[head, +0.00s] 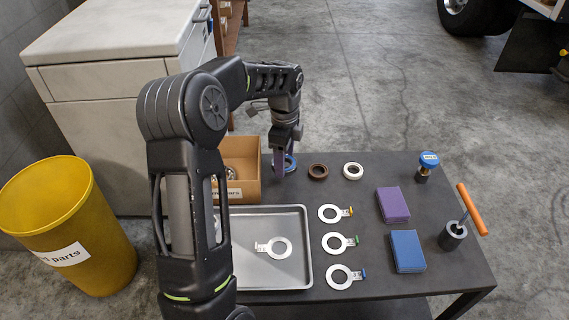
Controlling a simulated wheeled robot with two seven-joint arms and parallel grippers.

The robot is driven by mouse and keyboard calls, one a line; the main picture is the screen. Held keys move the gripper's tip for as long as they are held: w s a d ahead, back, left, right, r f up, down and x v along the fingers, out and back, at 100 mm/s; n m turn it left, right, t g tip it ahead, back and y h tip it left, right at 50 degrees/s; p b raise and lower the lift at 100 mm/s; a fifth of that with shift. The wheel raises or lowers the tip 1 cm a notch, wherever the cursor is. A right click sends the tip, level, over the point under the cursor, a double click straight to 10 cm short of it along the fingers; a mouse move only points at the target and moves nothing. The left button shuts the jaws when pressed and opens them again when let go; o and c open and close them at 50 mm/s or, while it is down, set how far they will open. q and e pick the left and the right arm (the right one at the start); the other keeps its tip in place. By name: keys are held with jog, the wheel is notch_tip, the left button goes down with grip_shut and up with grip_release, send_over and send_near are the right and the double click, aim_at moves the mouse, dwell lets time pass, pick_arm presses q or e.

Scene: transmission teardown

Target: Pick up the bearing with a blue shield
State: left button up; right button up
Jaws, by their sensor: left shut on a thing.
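The bearing with a blue shield (290,165) is at the back left of the dark table, first in a row of rings. My left gripper (284,165) comes down over it from above and is shut on it, hiding part of the ring. I cannot tell whether the bearing is lifted off the table. A brown-shielded bearing (318,172) and a white-shielded bearing (353,171) lie just to its right. My right gripper is not in view.
A metal tray (300,240) holds a flat ring with a tab. Several tabbed rings, a purple box (392,205), a blue box (407,251), a blue-capped part (427,165) and an orange-handled tool (471,210) lie right. A cardboard box (249,183) stands left, a yellow bin (112,250) beyond.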

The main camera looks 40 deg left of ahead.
pick_arm(q)
notch_tip(320, 180, up, 7)
jog(key=p, duration=0.1)
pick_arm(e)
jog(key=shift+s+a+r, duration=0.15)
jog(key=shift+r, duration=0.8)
pick_arm(q)
jog(key=shift+f, duration=0.1)
jog(key=w+d+r+n, duration=0.2)
jog(key=d+n, duration=0.5)
jog(key=d, duration=0.4)
jog(key=w+d+r+n, duration=0.2)
jog(key=d+n, duration=0.4)
jog(key=d, duration=0.5)
jog(key=shift+d+r+n, duration=0.25)
jog(key=shift+r+n, duration=0.15)
jog(key=shift+r, duration=0.05)
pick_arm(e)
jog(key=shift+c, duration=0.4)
